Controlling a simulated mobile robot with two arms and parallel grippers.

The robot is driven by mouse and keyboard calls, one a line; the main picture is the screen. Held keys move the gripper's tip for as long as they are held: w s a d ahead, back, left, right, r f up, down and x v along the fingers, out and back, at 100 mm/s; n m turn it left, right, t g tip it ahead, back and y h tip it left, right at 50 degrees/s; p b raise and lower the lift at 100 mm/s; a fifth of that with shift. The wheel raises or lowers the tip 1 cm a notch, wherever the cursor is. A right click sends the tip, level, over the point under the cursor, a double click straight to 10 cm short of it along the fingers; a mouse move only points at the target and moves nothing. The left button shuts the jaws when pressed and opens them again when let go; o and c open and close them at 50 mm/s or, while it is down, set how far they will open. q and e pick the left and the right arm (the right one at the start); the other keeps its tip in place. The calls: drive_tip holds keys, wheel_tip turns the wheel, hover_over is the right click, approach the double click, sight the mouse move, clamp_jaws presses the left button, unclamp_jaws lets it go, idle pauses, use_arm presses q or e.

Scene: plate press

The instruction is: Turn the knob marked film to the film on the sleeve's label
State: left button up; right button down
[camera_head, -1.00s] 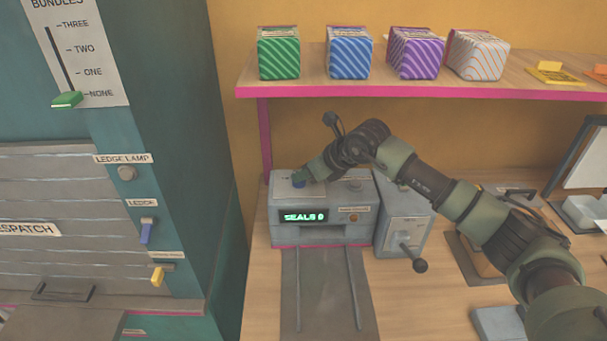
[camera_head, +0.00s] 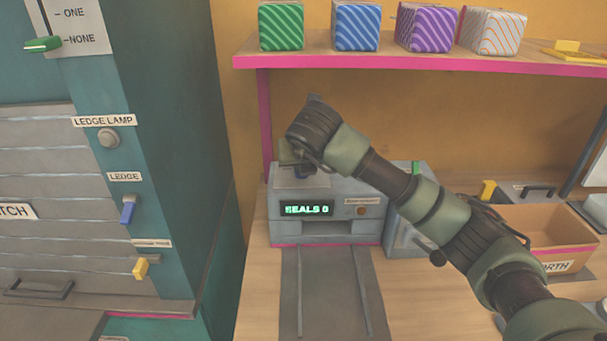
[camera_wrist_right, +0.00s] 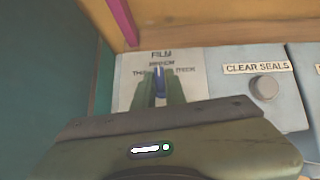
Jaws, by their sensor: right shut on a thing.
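The film knob (camera_wrist_right: 158,78) is blue and sits on a pale plate (camera_wrist_right: 125,92) marked FILM on top of the grey sealing machine (camera_head: 345,192). Printed words around the knob include THIN at left and THICK at right, with another word above that is hard to read. My right gripper (camera_wrist_right: 160,88) is shut on the knob from above. In the head view the knob (camera_head: 304,173) shows only in part under my right gripper (camera_head: 298,164). The machine's display reads SEALS 0. No sleeve label is readable. My left gripper is out of view.
A CLEAR SEALS button (camera_wrist_right: 264,88) sits right of the film plate. A teal cabinet (camera_head: 170,150) stands at left. A shelf (camera_head: 420,62) with several striped packs is above. An open box (camera_head: 550,228) stands at right.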

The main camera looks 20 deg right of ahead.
drive_tip(key=shift+a+m+h+b, duration=0.1)
drive_tip(key=shift+m+h+b, duration=0.3)
drive_tip(key=shift+m+b, duration=0.15)
drive_tip(key=c, duration=1.5)
unclamp_jaws()
drive_tip(key=shift+o, duration=0.2)
drive_tip(key=b+v, duration=0.1)
drive_tip(key=v, duration=0.6)
drive_tip(key=shift+s+a+r, duration=0.1)
drive_tip(key=shift+s+r, duration=0.15)
drive_tip(key=shift+r, duration=0.05)
